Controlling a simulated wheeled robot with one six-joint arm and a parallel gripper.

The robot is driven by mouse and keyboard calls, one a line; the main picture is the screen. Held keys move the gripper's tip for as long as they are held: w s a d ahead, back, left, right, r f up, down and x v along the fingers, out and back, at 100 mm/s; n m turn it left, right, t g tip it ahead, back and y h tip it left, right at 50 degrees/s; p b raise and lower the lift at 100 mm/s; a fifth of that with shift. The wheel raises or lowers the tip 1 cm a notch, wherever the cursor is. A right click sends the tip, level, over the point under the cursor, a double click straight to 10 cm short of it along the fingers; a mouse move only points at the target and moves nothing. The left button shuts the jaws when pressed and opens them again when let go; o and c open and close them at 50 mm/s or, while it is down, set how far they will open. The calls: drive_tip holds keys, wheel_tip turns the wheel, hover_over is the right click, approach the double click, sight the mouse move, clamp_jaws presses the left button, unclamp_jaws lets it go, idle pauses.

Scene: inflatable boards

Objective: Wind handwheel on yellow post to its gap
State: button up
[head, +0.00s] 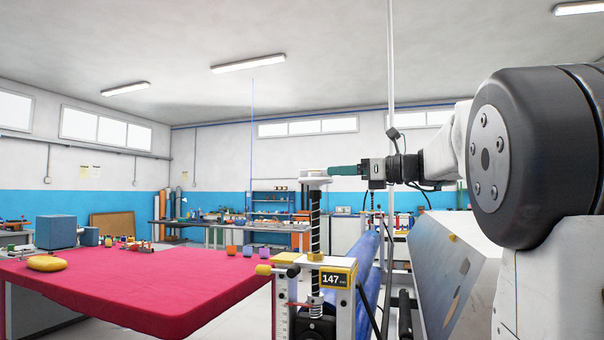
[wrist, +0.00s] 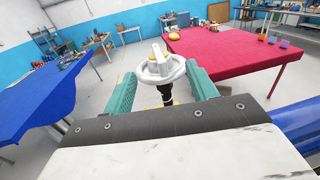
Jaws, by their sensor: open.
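The handwheel (head: 314,179) is a white wheel on top of a black threaded screw. In the wrist view the handwheel (wrist: 157,72) shows its rim and a raised white grip on top. It sits on a post (head: 344,302) with a yellow-framed plate reading 147 and a ruler scale beside the screw. My gripper (head: 332,171) has green fingers and reaches in from the right at wheel height. In the wrist view my gripper (wrist: 160,80) is open, with one finger on each side of the wheel. I cannot tell whether either finger touches the rim.
A red-topped table (head: 150,290) stands left of the post, with a yellow object (head: 47,263) on it. A blue roll (head: 368,270) lies just right of the post. A blue-covered table (wrist: 40,98) shows left in the wrist view. Bare floor lies between the tables.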

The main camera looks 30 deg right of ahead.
sight(323, 171)
drive_tip(key=shift+m, duration=0.3)
drive_tip(key=x, duration=0.8)
drive_tip(key=shift+s, duration=0.1)
drive_tip(key=c, duration=1)
